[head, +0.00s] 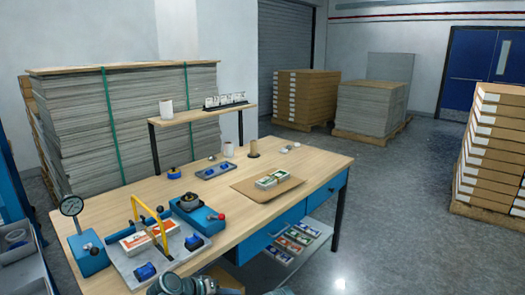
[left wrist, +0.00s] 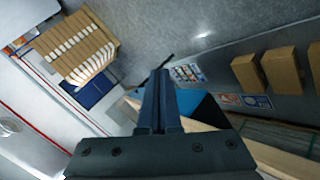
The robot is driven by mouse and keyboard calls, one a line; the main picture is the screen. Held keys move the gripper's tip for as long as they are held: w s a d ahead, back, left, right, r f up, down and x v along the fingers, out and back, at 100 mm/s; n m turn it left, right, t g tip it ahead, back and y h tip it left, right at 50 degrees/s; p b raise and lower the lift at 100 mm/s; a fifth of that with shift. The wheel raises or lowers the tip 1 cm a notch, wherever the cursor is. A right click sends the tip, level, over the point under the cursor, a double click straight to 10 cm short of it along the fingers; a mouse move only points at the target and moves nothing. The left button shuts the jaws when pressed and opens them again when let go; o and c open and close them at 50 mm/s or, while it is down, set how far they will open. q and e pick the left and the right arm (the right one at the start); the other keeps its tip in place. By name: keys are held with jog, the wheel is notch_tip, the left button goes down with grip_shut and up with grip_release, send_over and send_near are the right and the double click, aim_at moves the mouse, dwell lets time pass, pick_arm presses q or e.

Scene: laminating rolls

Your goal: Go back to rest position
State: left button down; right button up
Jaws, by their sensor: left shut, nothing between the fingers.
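My left gripper (left wrist: 160,76) shows in the left wrist view with its two dark fingers together and nothing between them. It is clear of everything around it, and a blue and wood-coloured surface lies behind the fingers. In the head view a grey part of my own arm (head: 178,286) shows at the bottom edge, in front of the workbench (head: 312,160); no gripper fingers can be made out there. My right gripper is in neither view.
Pallets of boxes (head: 492,140) stand right; the floor (head: 405,215) between is open.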

pick_arm(q)
jog(key=s+d+f+m+g+y, duration=0.25)
jog(key=s+f+g+y, duration=0.2)
jog(key=s, duration=0.25)
jog(key=s+d+f+m+g+y, duration=0.1)
jog(key=s+f+m+g+y, duration=0.3)
jog(key=s, duration=0.4)
notch_tip(320, 180, up, 13)
jog(key=t+p, duration=0.1)
jog(key=p, duration=1.2)
jog(key=shift+w+a+r+t+y, duration=0.15)
jog(key=shift+w+t+y, duration=0.15)
jog(key=shift+t+y, duration=0.05)
jog(key=shift+n, duration=0.25)
